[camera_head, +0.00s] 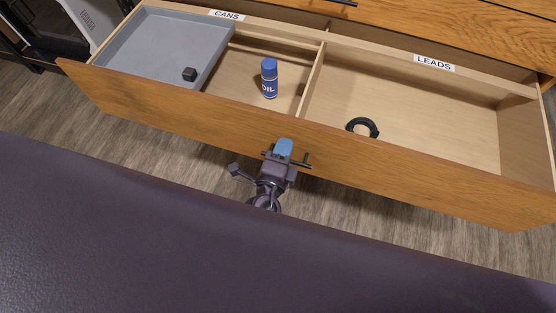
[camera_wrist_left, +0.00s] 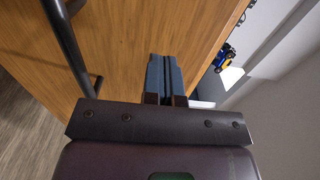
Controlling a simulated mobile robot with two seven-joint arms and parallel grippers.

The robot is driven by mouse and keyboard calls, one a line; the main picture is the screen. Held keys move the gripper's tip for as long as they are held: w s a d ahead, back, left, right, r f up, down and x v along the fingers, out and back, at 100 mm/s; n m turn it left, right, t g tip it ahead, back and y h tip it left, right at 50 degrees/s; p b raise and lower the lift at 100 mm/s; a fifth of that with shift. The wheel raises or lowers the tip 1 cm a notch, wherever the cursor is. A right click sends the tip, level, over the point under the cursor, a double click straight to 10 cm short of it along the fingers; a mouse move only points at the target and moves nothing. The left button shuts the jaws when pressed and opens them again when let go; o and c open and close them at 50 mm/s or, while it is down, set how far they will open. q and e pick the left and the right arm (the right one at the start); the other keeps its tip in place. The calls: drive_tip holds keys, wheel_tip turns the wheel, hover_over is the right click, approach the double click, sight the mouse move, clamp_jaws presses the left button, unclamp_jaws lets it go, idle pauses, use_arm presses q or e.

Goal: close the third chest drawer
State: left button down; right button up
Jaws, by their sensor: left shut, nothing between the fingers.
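The open wooden chest drawer (camera_head: 420,190) is pulled well out and spans the head view. My left gripper (camera_head: 284,149), with blue fingers, is at the middle of the drawer front, beside a dark bar handle (camera_head: 305,163). In the left wrist view the gripper (camera_wrist_left: 164,60) is shut and empty, with its fingertips over a wooden face (camera_wrist_left: 135,35). I cannot tell whether they touch it. A dark handle bar (camera_wrist_left: 68,45) runs along the left there. My right gripper is not in view.
The drawer holds a grey tray (camera_head: 150,45) with a small black block (camera_head: 190,74), a blue oil can (camera_head: 269,80) and a black cable coil (camera_head: 368,124). A blue toy vehicle (camera_wrist_left: 225,56) shows beyond the wood. Wooden floor (camera_head: 60,105) is clear before the drawer.

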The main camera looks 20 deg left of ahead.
use_arm(q)
drive_tip(key=shift+w, duration=0.8)
